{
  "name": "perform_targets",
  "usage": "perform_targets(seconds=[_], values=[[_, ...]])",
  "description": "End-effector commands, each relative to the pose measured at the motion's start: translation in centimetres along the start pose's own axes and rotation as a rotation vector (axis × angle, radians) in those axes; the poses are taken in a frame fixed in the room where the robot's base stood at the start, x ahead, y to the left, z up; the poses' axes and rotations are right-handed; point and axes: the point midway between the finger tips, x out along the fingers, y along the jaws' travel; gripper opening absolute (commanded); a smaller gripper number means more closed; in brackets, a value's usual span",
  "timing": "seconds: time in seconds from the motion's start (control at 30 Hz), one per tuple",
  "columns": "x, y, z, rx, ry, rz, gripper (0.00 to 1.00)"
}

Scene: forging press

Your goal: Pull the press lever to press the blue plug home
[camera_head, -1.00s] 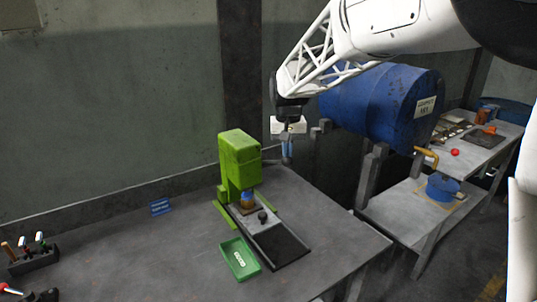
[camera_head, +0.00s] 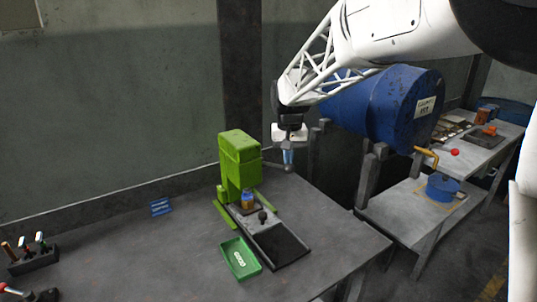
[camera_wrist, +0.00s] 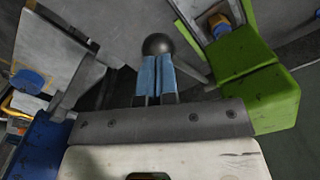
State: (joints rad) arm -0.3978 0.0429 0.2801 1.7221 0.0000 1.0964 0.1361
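The green press (camera_head: 239,160) stands on the grey bench. The blue plug (camera_head: 249,196) sits under its head; how deep it sits is too small to tell. The plug also shows in the wrist view (camera_wrist: 217,22). My gripper (camera_head: 288,162) points down to the right of the press. Its blue fingers (camera_wrist: 157,92) are together, with only a thin line between them. The lever's dark ball knob (camera_wrist: 158,44) lies right at the fingertips, not visibly between them. In the head view the knob (camera_head: 289,168) is just below the fingers.
A tool rack (camera_head: 33,255) stands at the far left. A blue drum (camera_head: 385,105) is behind on the right. The bench's right edge is close to my gripper.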

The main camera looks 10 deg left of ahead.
Motion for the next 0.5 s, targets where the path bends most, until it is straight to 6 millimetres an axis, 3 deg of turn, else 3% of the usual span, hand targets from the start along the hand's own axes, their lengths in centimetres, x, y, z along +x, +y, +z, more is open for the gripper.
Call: perform_targets(seconds=[0.5], values=[[0.38,0.06,0.09,0.000,-0.001,0.000,0.00]])
